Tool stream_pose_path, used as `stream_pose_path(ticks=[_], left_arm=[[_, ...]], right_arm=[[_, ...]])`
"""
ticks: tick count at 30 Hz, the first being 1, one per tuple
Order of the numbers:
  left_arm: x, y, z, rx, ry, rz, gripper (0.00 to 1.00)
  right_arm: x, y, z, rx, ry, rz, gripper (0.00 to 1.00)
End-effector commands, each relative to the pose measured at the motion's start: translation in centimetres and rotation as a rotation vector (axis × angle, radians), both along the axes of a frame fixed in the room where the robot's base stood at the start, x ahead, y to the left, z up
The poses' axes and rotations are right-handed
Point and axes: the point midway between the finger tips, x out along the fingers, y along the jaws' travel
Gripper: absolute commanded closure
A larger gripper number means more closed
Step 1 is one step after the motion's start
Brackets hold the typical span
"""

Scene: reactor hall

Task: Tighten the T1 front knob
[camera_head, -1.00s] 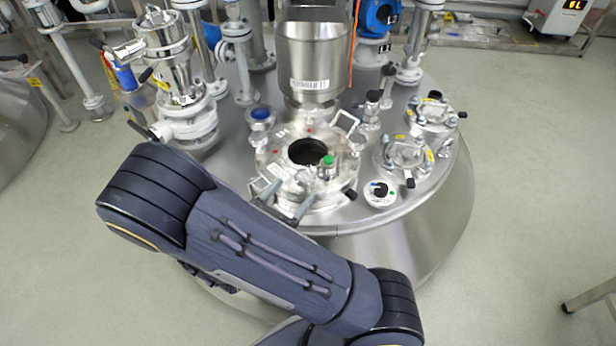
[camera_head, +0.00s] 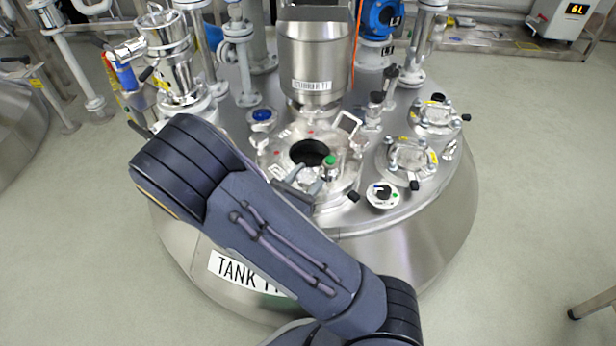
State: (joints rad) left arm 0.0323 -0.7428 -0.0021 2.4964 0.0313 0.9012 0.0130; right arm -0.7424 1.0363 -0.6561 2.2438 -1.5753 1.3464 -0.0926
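The steel tank (camera_head: 400,255) fills the middle, with a partly covered label (camera_head: 232,270) reading "TANK T". On its top is a round hatch (camera_head: 270,160) with a dark opening (camera_head: 312,153). A green-topped fitting (camera_head: 329,163) stands at the opening's front right. A black knob (camera_head: 353,197) sits at the hatch's front right; I cannot tell whether it is the front knob. My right arm crosses the tank's front and hides part of the hatch's front edge. My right gripper (camera_head: 304,192) shows partly there, dark grey; its finger opening and any contact are unclear. My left gripper is out of view.
A steel hopper (camera_head: 315,60) stands behind the hatch. Flanged ports (camera_head: 407,158) and a small white round fitting (camera_head: 382,195) lie to the right. A valve assembly (camera_head: 170,60) rises at the left.

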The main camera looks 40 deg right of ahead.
Motion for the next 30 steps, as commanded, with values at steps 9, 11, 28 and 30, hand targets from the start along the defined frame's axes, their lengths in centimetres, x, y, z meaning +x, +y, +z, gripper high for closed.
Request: stream_pose_path(ticks=[9, 11, 28, 30], left_arm=[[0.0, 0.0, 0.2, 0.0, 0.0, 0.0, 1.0], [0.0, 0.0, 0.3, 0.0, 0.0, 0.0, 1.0], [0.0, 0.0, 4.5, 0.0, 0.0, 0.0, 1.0], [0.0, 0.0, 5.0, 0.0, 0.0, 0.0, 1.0]], right_arm=[[0.0, 0.0, 0.1, 0.0, -0.001, -0.009, 0.77], [0.0, 0.0, 0.1, 0.0, -0.001, -0.02, 0.77], [-0.1, 0.0, 0.3, 0.001, -0.002, -0.417, 0.77], [-0.1, 0.0, 0.3, 0.001, -0.002, -0.483, 0.77]])
